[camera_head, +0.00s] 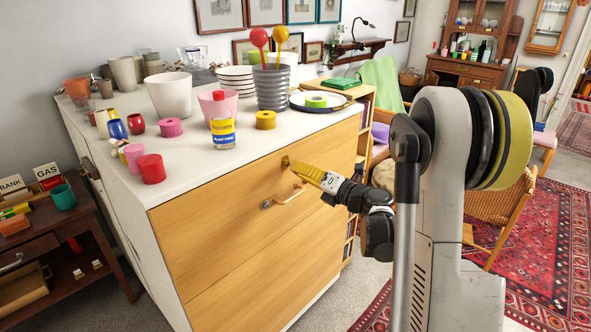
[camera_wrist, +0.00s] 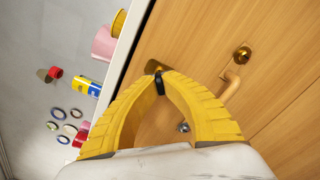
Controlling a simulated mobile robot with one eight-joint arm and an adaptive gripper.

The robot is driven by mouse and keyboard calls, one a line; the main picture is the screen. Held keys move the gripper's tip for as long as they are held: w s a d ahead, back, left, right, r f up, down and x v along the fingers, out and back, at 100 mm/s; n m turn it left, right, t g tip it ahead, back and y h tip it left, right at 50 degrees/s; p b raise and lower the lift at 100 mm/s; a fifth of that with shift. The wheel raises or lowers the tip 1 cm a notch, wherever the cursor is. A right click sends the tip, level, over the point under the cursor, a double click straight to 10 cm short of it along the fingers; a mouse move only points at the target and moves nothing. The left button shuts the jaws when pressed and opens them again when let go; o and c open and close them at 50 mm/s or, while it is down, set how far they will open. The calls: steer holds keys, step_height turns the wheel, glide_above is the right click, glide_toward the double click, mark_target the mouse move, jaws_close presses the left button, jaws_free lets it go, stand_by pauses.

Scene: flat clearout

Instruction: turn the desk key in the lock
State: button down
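The desk is a white cabinet with a wooden front (camera_head: 220,240). A brass lock plate (camera_head: 285,161) sits near the top of this front, and part of it shows behind the fingertips in the wrist view (camera_wrist: 152,67). My gripper (camera_head: 294,168), with yellow fingers, is right in front of the plate. In the wrist view its fingertips close on a small dark piece, which appears to be the key (camera_wrist: 158,83). The key's shaft is hidden, so I cannot tell how deep it sits in the lock.
A curved wooden handle (camera_head: 290,196) lies just below my gripper, with a brass mount (camera_wrist: 241,53) at one end. Cups, tape rolls and a yellow-blue bottle (camera_head: 222,132) crowd the white top. A chair (camera_head: 500,210) stands at the right.

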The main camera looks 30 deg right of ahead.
steer(key=m, duration=0.3)
steer(key=shift+b, duration=0.35)
steer(key=shift+m, duration=0.4)
steer(key=m, duration=0.3)
steer(key=shift+m, duration=0.4)
steer(key=c, duration=1.5)
jaws_free()
steer(key=shift+c, duration=0.2)
